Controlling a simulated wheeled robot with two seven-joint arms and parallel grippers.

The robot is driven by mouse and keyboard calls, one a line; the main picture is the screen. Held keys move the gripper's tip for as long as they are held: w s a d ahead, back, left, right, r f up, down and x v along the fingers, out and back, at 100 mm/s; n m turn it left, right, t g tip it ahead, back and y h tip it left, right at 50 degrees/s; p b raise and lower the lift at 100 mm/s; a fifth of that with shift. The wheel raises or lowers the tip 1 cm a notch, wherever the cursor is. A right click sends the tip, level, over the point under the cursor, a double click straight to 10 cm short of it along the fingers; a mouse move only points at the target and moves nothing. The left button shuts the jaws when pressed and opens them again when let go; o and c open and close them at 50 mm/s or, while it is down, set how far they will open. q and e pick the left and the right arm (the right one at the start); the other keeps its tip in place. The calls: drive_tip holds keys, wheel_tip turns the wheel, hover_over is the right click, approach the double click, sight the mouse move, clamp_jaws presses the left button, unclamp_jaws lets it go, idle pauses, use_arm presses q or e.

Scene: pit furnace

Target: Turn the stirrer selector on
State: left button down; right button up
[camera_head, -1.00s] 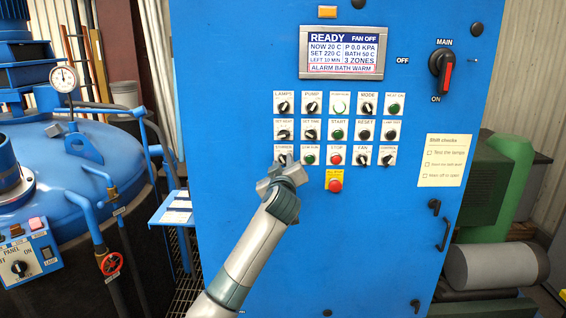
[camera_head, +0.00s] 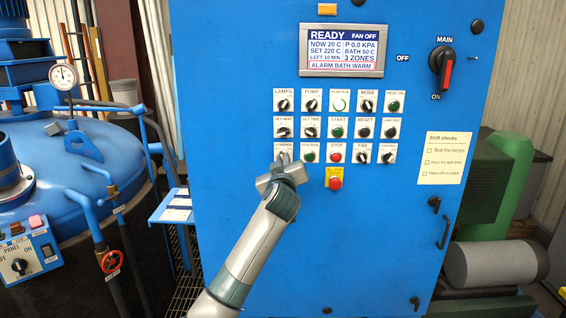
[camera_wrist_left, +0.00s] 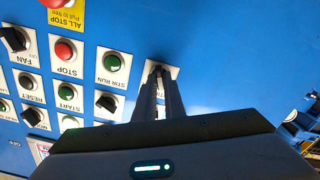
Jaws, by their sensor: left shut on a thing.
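The stirrer selector's white plate (camera_head: 283,145) is at the left end of the lowest row of controls on the blue cabinet. My left gripper (camera_head: 282,163) is in front of it and covers its knob in the head view. In the left wrist view my left gripper's fingers (camera_wrist_left: 160,92) are closed around the small black knob of the stirrer selector (camera_wrist_left: 158,72). Most of the knob and its pointer are hidden between the fingers, so I cannot tell its setting. My right gripper is not in view.
The green STR RUN button (camera_wrist_left: 112,63) sits right beside the fingers. The red STOP button (camera_head: 335,157) and the yellow-plated emergency button (camera_head: 336,183) are nearby. The display (camera_head: 341,50) reads READY, FAN OFF. A blue furnace vessel (camera_head: 75,165) stands at left.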

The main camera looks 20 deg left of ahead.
use_arm(q)
drive_tip(key=m+p, duration=0.2)
drive_tip(key=m, duration=0.8)
drive_tip(key=shift+d+m+p, duration=0.1)
drive_tip(key=shift+m+p, duration=0.2)
drive_tip(key=shift+m, duration=0.1)
drive_tip(key=shift+f, duration=0.1)
drive_tip(key=c, duration=1.8)
unclamp_jaws()
drive_tip(key=shift+c, duration=0.2)
